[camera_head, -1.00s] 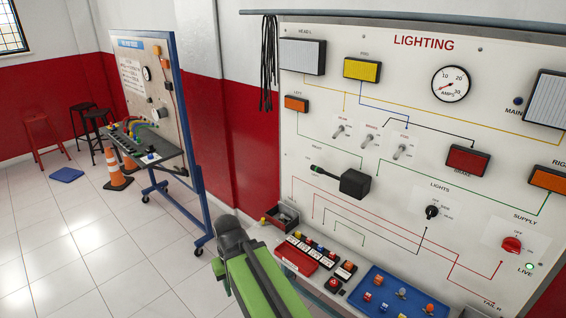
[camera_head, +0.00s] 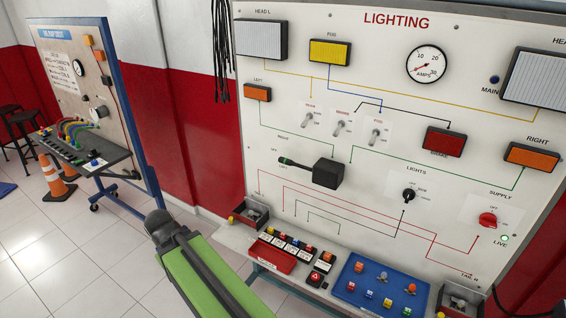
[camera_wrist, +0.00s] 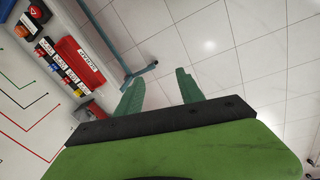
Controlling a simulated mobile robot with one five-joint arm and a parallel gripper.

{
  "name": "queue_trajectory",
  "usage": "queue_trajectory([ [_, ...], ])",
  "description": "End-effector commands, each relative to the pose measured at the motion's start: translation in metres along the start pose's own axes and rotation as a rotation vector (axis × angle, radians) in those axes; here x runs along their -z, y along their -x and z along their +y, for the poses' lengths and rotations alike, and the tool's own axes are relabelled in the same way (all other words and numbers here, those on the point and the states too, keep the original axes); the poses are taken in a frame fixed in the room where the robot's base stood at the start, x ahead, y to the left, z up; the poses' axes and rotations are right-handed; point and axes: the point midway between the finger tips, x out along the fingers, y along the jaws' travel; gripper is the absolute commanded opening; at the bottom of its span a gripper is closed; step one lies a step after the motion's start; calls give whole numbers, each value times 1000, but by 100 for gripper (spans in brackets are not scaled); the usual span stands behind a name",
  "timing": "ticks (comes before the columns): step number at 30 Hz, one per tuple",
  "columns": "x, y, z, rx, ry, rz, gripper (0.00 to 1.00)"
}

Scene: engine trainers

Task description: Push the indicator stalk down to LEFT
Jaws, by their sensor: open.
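The stalk is not in the wrist view. In the head view my green arm is at the bottom, left of and below the stalk, and the fingers cannot be made out.
The board carries several switches and lamps. Another trainer stand (camera_head: 90,95) and an orange cone (camera_head: 55,185) are at left. The floor between is clear.

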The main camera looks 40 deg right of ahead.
Motion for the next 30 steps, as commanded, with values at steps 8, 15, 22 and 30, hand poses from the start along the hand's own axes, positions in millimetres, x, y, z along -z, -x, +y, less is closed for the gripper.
queue_trajectory([
  [8,38,39,255,-819,72,161,45],
  [15,47,104,338,-1212,223,153,45],
  [22,50,109,347,-1243,239,149,45],
  [30,64,89,399,-1242,237,146,45],
])
